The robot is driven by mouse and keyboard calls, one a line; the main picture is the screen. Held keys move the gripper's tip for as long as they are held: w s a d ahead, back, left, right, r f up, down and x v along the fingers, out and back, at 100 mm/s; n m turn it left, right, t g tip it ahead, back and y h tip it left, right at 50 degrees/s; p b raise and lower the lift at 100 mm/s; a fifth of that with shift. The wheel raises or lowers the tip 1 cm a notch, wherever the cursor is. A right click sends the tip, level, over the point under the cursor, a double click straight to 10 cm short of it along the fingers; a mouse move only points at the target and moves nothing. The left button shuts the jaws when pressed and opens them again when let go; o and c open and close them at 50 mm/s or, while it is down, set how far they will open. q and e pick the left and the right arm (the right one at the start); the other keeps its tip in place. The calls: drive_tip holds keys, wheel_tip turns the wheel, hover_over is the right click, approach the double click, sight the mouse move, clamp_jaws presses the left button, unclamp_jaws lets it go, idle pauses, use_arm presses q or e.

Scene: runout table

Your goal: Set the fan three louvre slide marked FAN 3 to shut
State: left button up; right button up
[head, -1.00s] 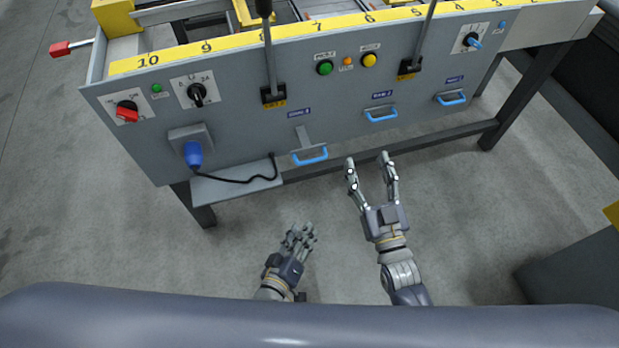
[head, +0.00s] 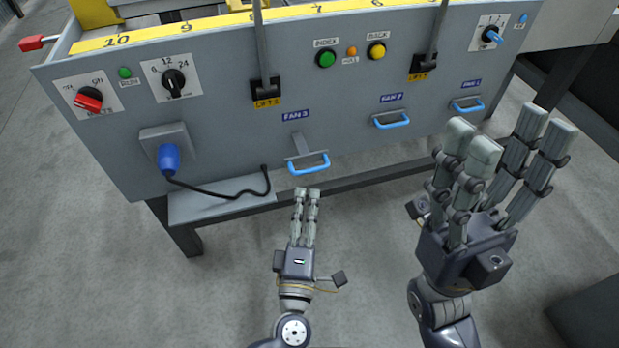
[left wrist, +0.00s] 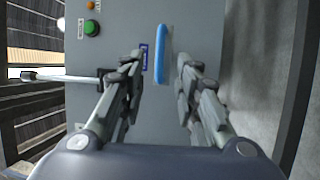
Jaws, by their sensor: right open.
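The FAN 3 slide has a blue handle (head: 309,165) at the end of a grey bar that stands out from the grey panel, under the FAN 3 label (head: 296,115). My left gripper (head: 307,192) is just below and in front of this handle in the head view. In the left wrist view, its fingers (left wrist: 161,66) are apart, with the blue handle (left wrist: 160,50) ahead between the fingertip lines. Nothing is gripped; contact cannot be told. My right gripper (head: 505,130) is open and empty at the right, with its fingers pointing up.
The FAN 2 handle (head: 391,121) and FAN 1 handle (head: 468,106) sit close to the panel, right of FAN 3. A blue plug (head: 169,158) with a black cable hangs at left above a grey ledge (head: 215,200). Lift levers (head: 265,88) rise above. Floor in front is clear.

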use_arm(q)
drive_tip(key=w+r+b, duration=0.1)
drive_tip(key=w, duration=0.6)
drive_tip(key=shift+d, duration=0.3)
clamp_jaws()
